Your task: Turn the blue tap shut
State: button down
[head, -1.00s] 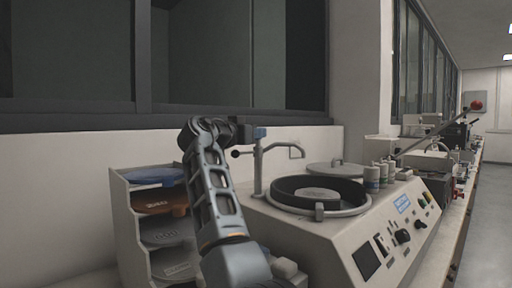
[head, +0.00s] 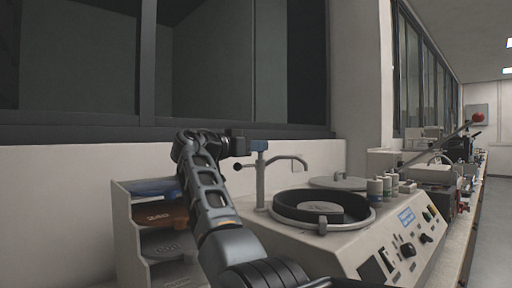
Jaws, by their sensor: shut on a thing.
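The blue tap (head: 260,145) is a small blue block on top of a grey upright pipe with a curved spout (head: 287,159). The spout reaches right over the dark round bowl of the press. My gripper (head: 249,144) comes in from the left at the height of the blue tap and is shut on it. The fingertips are small and dark here, so their exact hold is hard to make out. A thin side lever with a dark ball end (head: 238,166) sticks out left of the pipe, just below my gripper.
The press body (head: 388,249) has knobs and buttons on its sloping front. The dark bowl (head: 322,208) lies right of the pipe. A shelf rack with coloured discs (head: 127,222) stands left, behind my arm. A wall is close behind.

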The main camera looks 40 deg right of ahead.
jog(key=c, duration=1.2)
grip_release()
jog(key=shift+f, duration=0.1)
jog(key=shift+r, duration=0.4)
jog(key=r, duration=0.2)
jog(key=d+r, duration=0.1)
jog(key=shift+s+r, duration=0.35)
jog(key=s+d+r, duration=0.2)
jog(key=s+d+r+b, duration=0.1)
jog(key=s+d+r, duration=0.1)
jog(key=s, duration=0.1)
jog(key=s+d+r, duration=0.2)
jog(key=d, duration=0.1)
jog(key=shift+s+d+r, duration=0.1)
jog(key=shift+s+r, duration=0.15)
jog(key=shift+s, duration=0.1)
